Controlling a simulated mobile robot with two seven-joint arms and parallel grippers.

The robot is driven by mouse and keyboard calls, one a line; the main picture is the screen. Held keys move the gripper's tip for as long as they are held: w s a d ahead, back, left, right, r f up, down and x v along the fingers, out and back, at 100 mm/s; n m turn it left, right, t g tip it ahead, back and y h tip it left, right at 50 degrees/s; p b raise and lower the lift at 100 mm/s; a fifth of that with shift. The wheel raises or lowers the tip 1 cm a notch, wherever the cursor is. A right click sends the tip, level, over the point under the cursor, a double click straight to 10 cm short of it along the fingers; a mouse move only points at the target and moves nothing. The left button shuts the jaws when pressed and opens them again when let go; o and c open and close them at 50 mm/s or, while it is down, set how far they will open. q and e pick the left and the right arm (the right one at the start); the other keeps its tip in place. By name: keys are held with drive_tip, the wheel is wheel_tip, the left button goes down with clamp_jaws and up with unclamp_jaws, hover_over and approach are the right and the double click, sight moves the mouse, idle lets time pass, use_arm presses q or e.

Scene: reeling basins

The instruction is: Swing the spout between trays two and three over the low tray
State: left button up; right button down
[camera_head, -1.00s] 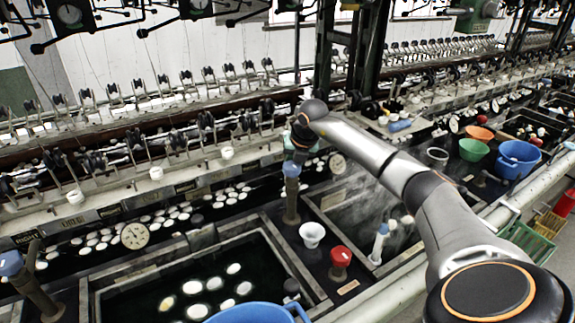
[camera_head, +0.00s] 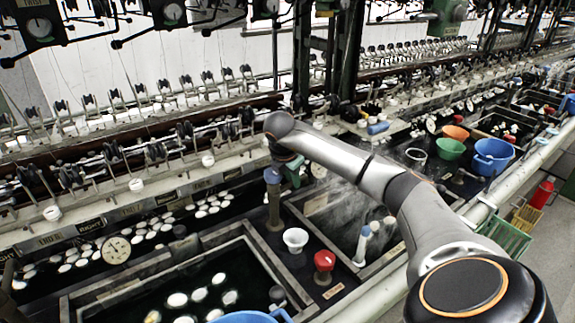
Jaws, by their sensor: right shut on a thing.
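The spout between two trays is a brown upright pipe (camera_head: 274,212) with a blue top (camera_head: 272,175). My right gripper (camera_head: 290,172) is at this blue top and shut on it; my own wrist partly hides the fingers. The tray (camera_head: 262,258) left of the pipe holds dark water with several white cocoons. The tray (camera_head: 380,268) right of it has steam above it and a few pale cocoons at its far side. I cannot tell from the picture which one is the low tray. My left gripper is not in view.
A white cup (camera_head: 295,239) and a red knob (camera_head: 324,262) stand on the strip between the trays. A blue-topped white tap (camera_head: 363,244) stands at the right tray. A blue basin (camera_head: 247,317) is at the front edge. Reeling fittings (camera_head: 115,160) line the back.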

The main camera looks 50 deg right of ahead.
drive_tip(key=shift+s+a+m+g, duration=0.1)
drive_tip(key=shift+s+m+g, duration=0.5)
drive_tip(key=shift+m, duration=0.6)
drive_tip(key=shift+s, duration=0.1)
drive_tip(key=c, duration=0.8)
unclamp_jaws()
drive_tip(key=shift+o, duration=0.2)
drive_tip(key=p+v, duration=0.2)
drive_tip(key=v, duration=1)
drive_tip(key=shift+a+r, duration=0.2)
drive_tip(key=shift+a, duration=0.1)
drive_tip(key=shift+s, duration=0.1)
